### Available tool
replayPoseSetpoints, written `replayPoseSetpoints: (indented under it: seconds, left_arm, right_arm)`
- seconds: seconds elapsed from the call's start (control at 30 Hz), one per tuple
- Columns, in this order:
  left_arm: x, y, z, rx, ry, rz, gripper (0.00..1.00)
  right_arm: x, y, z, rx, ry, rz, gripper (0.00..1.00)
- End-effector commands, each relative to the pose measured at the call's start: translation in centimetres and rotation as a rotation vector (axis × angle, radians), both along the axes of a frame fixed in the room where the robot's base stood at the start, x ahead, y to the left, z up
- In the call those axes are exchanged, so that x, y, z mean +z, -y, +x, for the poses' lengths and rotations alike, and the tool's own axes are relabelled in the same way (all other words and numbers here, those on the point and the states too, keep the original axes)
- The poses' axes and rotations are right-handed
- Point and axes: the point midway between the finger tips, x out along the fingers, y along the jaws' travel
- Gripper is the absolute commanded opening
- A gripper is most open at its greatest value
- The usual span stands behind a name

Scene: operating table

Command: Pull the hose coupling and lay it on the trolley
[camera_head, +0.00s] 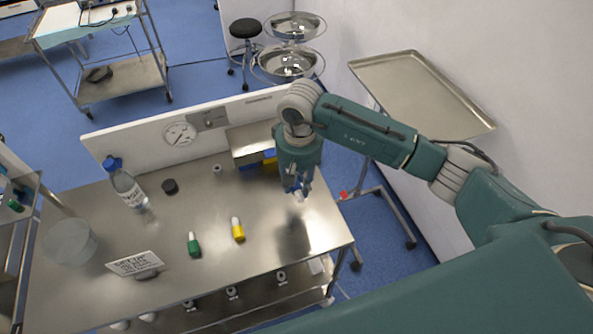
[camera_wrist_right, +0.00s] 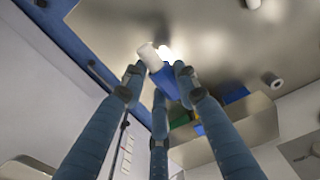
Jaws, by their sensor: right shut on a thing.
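My right gripper (camera_head: 298,190) hangs above the right part of the steel trolley top (camera_head: 285,255), fingers down. It is shut on a blue hose coupling with a white end. The coupling (camera_wrist_right: 160,72) sticks out between the fingers in the wrist view; in the head view the fingers mostly hide it. It appears to be clear of the steel top. A green coupling (camera_head: 194,244) and a yellow coupling (camera_head: 238,229), both with white ends, are on the middle of the top. My left gripper is not in view.
A grey box (camera_head: 247,140) with blue in it stands at the back by the panel with a gauge (camera_head: 180,134). A bottle (camera_head: 127,186), dark knob (camera_head: 169,186), clear tub (camera_head: 70,242) and sign (camera_head: 135,263) are at left. The right front top is clear.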

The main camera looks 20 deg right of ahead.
Motion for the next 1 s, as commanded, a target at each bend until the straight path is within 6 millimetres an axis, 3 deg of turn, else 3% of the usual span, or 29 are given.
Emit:
replayPoseSetpoints:
  seconds: [0.6, 1.0]
  left_arm:
    - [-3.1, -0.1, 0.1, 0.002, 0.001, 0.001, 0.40]
    - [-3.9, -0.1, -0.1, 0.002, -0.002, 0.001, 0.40]
  right_arm:
    - [-6.7, -0.1, 0.0, 0.000, -0.001, 0.001, 0.00]
    - [-8.5, -0.1, 0.0, 0.000, 0.001, 0.001, 0.00]
